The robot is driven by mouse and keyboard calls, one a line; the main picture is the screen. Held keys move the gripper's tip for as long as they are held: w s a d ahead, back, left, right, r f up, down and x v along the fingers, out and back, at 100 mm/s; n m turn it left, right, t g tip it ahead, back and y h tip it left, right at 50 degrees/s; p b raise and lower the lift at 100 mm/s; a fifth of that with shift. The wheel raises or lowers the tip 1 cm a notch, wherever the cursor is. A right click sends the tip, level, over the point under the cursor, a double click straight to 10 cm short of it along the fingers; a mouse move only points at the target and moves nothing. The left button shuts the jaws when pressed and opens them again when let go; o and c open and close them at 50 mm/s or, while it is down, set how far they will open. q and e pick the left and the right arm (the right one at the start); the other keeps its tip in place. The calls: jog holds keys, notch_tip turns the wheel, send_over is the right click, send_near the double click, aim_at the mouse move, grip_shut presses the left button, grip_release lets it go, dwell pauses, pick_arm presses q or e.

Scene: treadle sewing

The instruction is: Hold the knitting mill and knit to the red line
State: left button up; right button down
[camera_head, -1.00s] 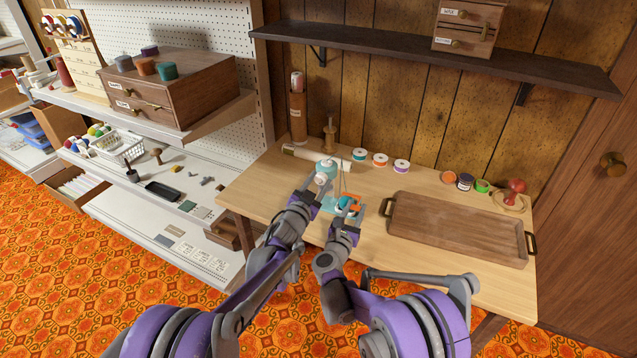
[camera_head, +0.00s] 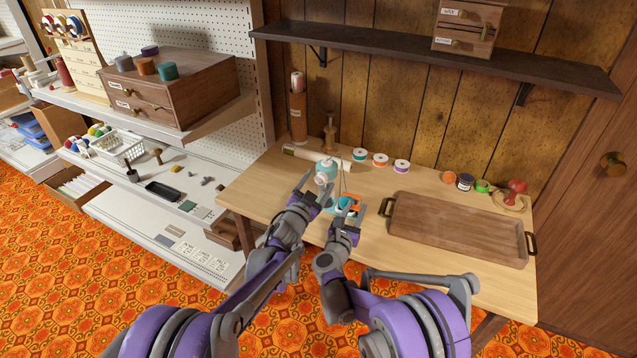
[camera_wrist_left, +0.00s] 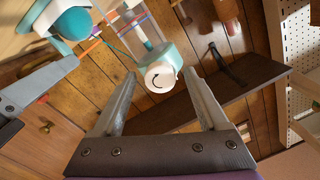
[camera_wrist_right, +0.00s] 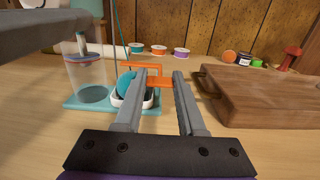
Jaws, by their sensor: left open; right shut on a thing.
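The knitting mill (camera_head: 329,166) stands on the wooden table, with a teal head, a white knob and a clear tube. In the left wrist view the knob (camera_wrist_left: 160,76) bears a dark curved arrow. My left gripper (camera_head: 318,183) is open, its fingers on either side of the knob; contact is unclear. In the right wrist view the clear tube (camera_wrist_right: 88,82) has a reddish band near its top and stands on a teal base. My right gripper (camera_head: 346,213) is shut on the orange handle (camera_wrist_right: 150,66) beside the teal yarn ball (camera_wrist_right: 126,84). Teal yarn runs upward from the ball.
A wooden tray (camera_head: 455,228) takes up the right of the table (camera_head: 392,277). Several yarn spools (camera_head: 380,160) line the back edge. A white roll (camera_head: 305,155) lies behind the mill. A dark shelf (camera_head: 420,55) hangs above.

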pick_arm(q)
jog(key=v, duration=1.2)
jog(key=w+d+n, duration=0.1)
jog(key=w, duration=0.2)
jog(key=w+d+n, duration=0.2)
jog(key=w, duration=0.2)
jog(key=w+d+n, duration=0.1)
jog(key=w+d, duration=0.1)
jog(key=w, duration=0.2)
grip_shut()
dwell(0.5)
